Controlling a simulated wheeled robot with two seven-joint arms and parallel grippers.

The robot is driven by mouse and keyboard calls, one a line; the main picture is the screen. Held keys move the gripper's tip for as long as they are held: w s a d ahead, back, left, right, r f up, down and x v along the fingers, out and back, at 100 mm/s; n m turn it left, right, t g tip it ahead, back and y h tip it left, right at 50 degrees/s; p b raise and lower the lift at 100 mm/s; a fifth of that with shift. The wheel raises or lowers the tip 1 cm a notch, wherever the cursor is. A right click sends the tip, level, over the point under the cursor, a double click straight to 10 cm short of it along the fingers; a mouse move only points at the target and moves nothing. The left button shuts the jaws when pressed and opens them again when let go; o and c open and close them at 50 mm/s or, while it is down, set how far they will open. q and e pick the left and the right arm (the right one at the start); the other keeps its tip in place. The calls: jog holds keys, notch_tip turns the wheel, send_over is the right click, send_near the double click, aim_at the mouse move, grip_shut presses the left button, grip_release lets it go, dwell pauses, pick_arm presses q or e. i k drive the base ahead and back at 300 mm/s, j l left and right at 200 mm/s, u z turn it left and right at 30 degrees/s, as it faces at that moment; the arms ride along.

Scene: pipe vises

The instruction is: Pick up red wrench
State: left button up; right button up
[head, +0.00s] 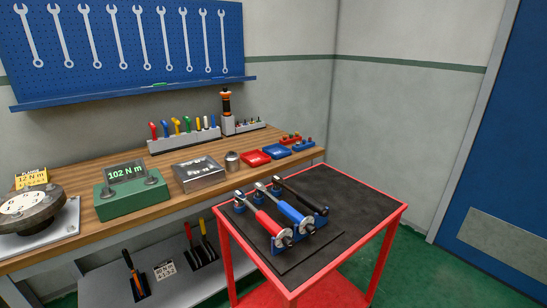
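The red wrench (269,223) has a red handle and a metal head end. It lies in blue holders on the dark top of a red cart (225,228), the leftmost of three similar wrenches. A blue-handled wrench (292,212) lies just right of it, and a black wrench (302,196) lies beyond that. Neither of my grippers is in view.
A wooden workbench (130,225) stands behind and left of the cart. It holds a green torque display box (131,190), a metal tray (200,172), a red tray (253,158) and a blue tray (277,152). The cart top's right part is clear.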

aim_at(240, 198)
jog(key=i+l+u, duration=0.25)
jog(key=l, duration=0.6)
jog(key=i+l+u, duration=0.1)
jog(key=l+u, duration=0.2)
jog(key=l, duration=0.55)
jog(key=i+l+u, duration=0.1)
jog(key=l+u, duration=0.15)
jog(key=l, duration=0.65)
